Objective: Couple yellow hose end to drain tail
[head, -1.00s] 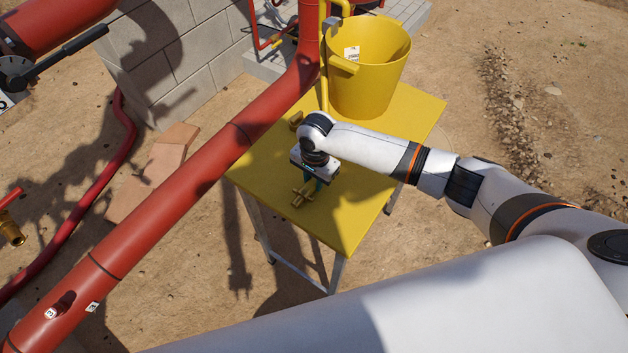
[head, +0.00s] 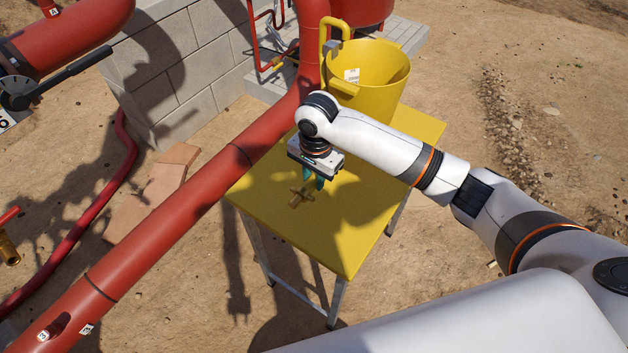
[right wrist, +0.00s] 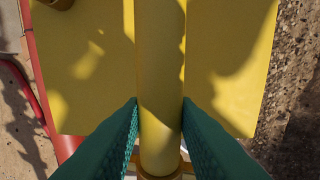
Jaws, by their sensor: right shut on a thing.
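My right gripper (head: 316,182) is over the yellow table, its green fingers pointing down. In the right wrist view its fingers (right wrist: 160,125) are shut on the yellow hose end (right wrist: 160,75), one on each side. A brass ring shows on the hose at the bottom of that view. In the head view a brass lugged coupling (head: 301,197) shows just in front of the fingers, over the tabletop; its height is hard to tell. A brass outlet (head: 9,250) under a red handle, perhaps the drain tail, is at the left edge. My left gripper is out of view.
The yellow table (head: 345,235) carries a yellow bucket (head: 370,85) at its back. Yellow hose (head: 333,28) loops up behind the bucket. A thick red pipe (head: 170,215) crosses between the table and the brass outlet. A block wall (head: 185,70) stands behind.

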